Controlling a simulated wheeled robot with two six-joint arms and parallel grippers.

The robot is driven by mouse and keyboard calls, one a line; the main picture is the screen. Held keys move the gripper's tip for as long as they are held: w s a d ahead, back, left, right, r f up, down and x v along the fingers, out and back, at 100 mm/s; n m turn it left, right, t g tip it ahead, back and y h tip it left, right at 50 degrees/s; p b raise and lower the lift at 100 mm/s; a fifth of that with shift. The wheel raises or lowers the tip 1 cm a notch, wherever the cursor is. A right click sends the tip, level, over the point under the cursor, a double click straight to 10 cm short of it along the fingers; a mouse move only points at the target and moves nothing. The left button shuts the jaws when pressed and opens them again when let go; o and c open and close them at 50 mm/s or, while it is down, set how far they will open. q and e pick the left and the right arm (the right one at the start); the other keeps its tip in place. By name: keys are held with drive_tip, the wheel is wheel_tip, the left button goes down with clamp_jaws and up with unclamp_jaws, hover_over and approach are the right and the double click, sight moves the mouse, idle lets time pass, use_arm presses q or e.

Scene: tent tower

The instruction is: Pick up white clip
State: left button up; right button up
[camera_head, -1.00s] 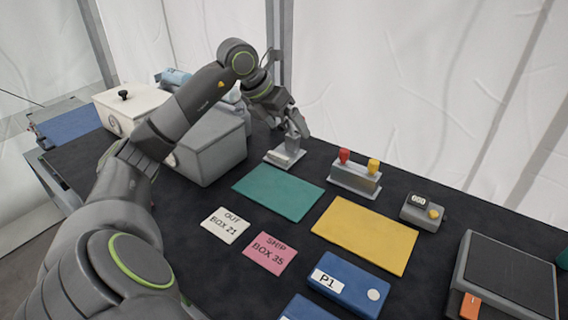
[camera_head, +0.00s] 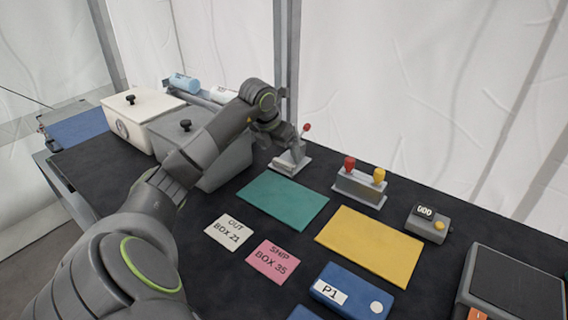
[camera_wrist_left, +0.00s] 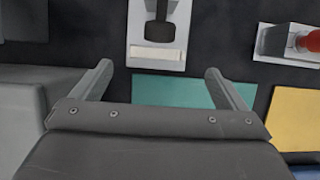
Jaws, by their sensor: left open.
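I cannot pick out a white clip for certain in either view. My left gripper (camera_head: 285,136) is beside the metal lever stand (camera_head: 290,162) at the back of the table, left of its red-knobbed lever. In the left wrist view the gripper (camera_wrist_left: 163,80) shows two spread fingers with nothing between them. Just beyond them is the lever stand (camera_wrist_left: 157,28), with a pale strip (camera_wrist_left: 157,54) across its near part. My right gripper is not in view.
A grey lidded box (camera_head: 225,160) and a white lidded box (camera_head: 140,110) stand left of the gripper. A teal mat (camera_head: 283,202), a yellow mat (camera_head: 370,245) and a stand with red and yellow knobs (camera_head: 358,188) lie to the right and nearer. Dark table shows between them.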

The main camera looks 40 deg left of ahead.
sight(284, 162)
use_arm(q)
drive_tip(key=shift+a+p+x, duration=0.2)
drive_tip(key=shift+p+x, duration=0.5)
drive_tip(key=shift+x, duration=2.05)
drive_tip(key=shift+r, duration=0.1)
drive_tip(key=shift+c, duration=0.4)
drive_tip(key=c, duration=1)
